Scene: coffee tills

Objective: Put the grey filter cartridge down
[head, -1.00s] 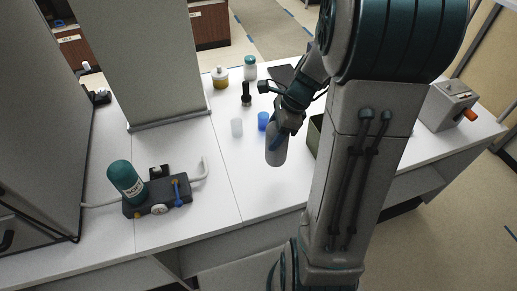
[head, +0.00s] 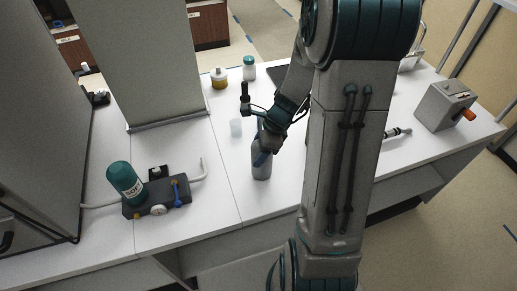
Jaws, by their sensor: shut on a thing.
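The grey filter cartridge (head: 261,164) is upright in my gripper (head: 263,142), near the middle of the white counter in the head view. My gripper is shut on its upper part, and the fingers hide some of it. Its lower end is close to the counter top; I cannot tell whether it touches. The counter (head: 225,190) is bare around its lower end.
A black filter block with a teal cartridge (head: 126,181) and a pale hose stands at the left. A grey box with an orange knob (head: 445,105) is at right.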

